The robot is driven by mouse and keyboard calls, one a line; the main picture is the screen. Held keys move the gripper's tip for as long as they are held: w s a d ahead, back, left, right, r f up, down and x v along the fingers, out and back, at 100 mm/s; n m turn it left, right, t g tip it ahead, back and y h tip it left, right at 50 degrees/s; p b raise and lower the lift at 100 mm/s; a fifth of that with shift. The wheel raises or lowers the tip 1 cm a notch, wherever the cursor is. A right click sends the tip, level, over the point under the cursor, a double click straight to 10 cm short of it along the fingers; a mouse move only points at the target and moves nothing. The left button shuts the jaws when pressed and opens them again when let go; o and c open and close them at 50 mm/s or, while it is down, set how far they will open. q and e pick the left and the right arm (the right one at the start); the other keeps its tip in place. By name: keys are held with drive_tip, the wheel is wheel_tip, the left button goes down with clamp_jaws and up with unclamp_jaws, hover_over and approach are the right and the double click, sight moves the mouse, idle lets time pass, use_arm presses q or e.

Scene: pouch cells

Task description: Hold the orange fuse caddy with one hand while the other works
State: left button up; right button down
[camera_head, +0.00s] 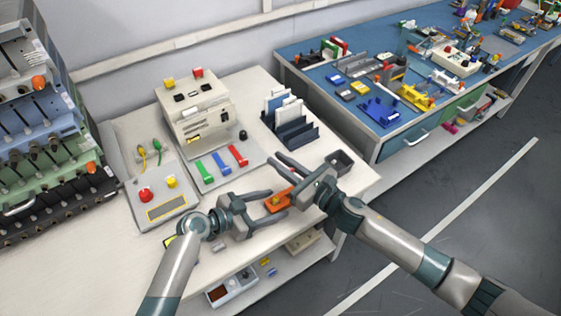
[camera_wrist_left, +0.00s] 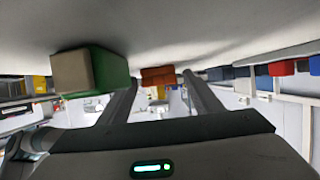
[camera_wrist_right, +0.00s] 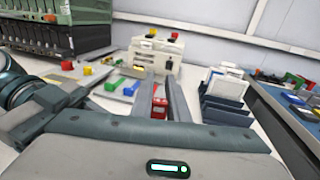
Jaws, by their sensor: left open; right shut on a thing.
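In the right wrist view a red-orange piece (camera_wrist_right: 158,104) shows between the close fingers. My left gripper (camera_head: 278,203) is open, with its fingers above and below the caddy as the head view shows them. In the left wrist view an orange-brown block (camera_wrist_left: 158,75) lies between and beyond the spread fingertips; I cannot tell whether they touch it.
Green, blue and red bars (camera_head: 238,156) lie before a cream panel unit (camera_head: 195,110). A dark rack (camera_head: 296,134) of pouch cells and a dark box (camera_head: 340,161) stand at the right. A control box (camera_head: 160,203) is at the left.

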use_arm(q)
drive_tip(key=shift+a, duration=0.1)
drive_tip(key=v, duration=1.2)
idle(0.4)
